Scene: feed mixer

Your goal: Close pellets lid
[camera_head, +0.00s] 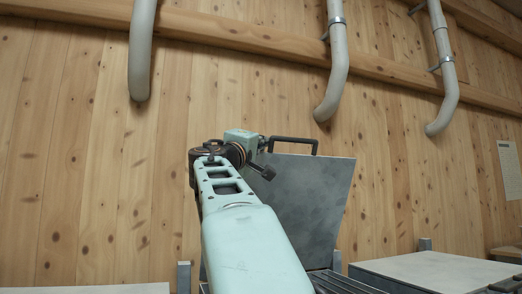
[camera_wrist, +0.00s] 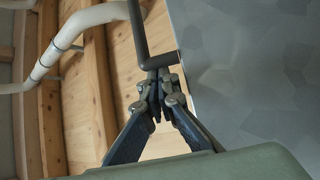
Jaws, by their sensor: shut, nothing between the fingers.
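A grey metal lid (camera_head: 308,195) stands raised, nearly upright, behind my arm in the head view; no label shows on it. A dark bar handle (camera_head: 293,140) sits along its top edge. The lid also fills the right of the wrist view (camera_wrist: 250,70), with the handle (camera_wrist: 139,32) at its edge. My gripper (camera_head: 265,172) is in front of the lid's left part in the head view. In the wrist view, the fingertips (camera_wrist: 160,82) are together and empty, close by the handle's lower bend; whether they touch it I cannot tell. My arm hides the lid's lower left.
A flat grey lid (camera_head: 435,270) lies closed at the right, and a pale flat top (camera_head: 90,289) shows at lower left. Dark slats (camera_head: 340,282) show below the raised lid. Grey pipes (camera_head: 335,75) hang from the wooden wall above. The air around the raised lid looks clear.

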